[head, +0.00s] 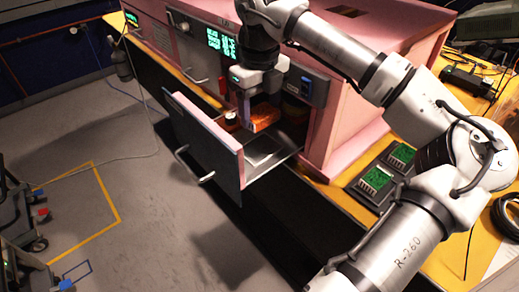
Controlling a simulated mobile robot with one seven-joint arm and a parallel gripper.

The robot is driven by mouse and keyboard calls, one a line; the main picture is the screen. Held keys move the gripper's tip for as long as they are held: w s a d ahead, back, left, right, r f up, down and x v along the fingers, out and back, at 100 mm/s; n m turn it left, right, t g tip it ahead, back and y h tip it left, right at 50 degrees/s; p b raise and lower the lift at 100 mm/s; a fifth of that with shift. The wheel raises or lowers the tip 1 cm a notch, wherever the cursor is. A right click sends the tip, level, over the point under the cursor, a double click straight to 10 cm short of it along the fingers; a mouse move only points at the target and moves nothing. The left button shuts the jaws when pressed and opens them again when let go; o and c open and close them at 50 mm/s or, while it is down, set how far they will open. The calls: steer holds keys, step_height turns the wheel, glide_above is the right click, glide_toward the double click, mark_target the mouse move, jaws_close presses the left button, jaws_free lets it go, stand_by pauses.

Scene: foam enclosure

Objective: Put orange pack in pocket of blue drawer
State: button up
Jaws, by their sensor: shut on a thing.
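The orange pack (263,117) is at the open drawer, below my gripper (262,103). My gripper points down and is shut on the pack. The open drawer (226,150) is pulled out of the pink enclosure, with a grey-blue front panel and a pink edge. The pack appears over the drawer's back part, near the enclosure opening. I cannot tell whether it touches the drawer floor. A small white-topped round item (231,118) sits left of the pack, and a flat light plate (264,152) lies on the drawer floor. Pocket walls are not clear.
The pink enclosure (345,125) stands on a yellow bench, with a green-text display (222,44) and a grey control box (307,86) on its front.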

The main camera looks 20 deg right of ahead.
mark_target(260, 111)
step_height(260, 111, down, 8)
steer(key=b, duration=0.3)
steer(key=shift+f+b, duration=0.15)
steer(key=shift+b, duration=0.25)
steer(key=shift+f, duration=0.2)
steer(key=o, duration=1)
steer(key=shift+r, duration=0.1)
step_height(260, 111, up, 12)
steer(key=shift+r+b, duration=0.1)
steer(key=shift+b, duration=0.5)
